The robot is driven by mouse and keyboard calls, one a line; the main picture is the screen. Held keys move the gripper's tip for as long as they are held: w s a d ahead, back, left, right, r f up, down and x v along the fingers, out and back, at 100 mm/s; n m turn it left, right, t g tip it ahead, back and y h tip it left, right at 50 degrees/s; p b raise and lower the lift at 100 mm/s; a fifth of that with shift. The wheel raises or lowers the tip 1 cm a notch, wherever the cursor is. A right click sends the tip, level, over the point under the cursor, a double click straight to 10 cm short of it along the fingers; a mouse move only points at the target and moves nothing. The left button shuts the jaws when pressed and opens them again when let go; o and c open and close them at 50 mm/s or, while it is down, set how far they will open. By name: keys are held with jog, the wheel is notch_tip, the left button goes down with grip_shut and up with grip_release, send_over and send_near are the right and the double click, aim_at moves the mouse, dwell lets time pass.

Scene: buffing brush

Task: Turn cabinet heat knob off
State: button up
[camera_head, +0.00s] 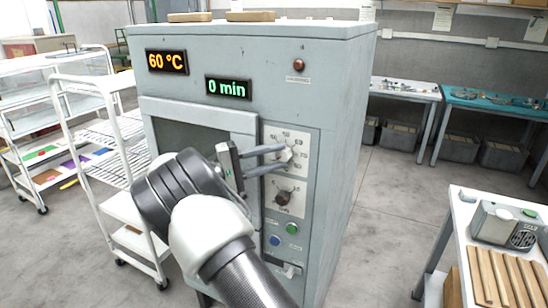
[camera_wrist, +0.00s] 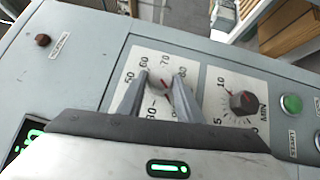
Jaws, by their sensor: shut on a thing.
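The grey heating cabinet (camera_head: 345,130) stands in the middle of the head view. Its display (camera_head: 167,62) reads 60 °C. The heat knob (camera_wrist: 168,86) is light-coloured and sits on a white dial plate marked in tens. My gripper (camera_head: 283,158) reaches it from the left, with one finger on each side. In the wrist view my gripper (camera_wrist: 162,80) is shut on the heat knob. The fingers hide part of the dial, and I cannot tell exactly where the knob points.
The timer knob (camera_head: 282,198) is just below, with a green button (camera_head: 291,228), a blue button (camera_head: 275,240) and a switch (camera_head: 290,270) lower down. The timer display (camera_head: 228,87) reads 0 min. A white cart (camera_head: 125,205) stands left; a table (camera_head: 462,215) stands right.

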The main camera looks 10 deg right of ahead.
jog(key=shift+d, duration=0.15)
jog(key=o, duration=1)
jog(key=shift+o, duration=0.2)
jog(key=s+a, duration=0.1)
jog(key=a, duration=0.7)
jog(key=s+a+f+b, duration=0.1)
jog(key=a, duration=0.8)
jog(key=shift+s+f, duration=0.3)
jog(key=shift+s, duration=0.1)
jog(key=shift+a, duration=0.1)
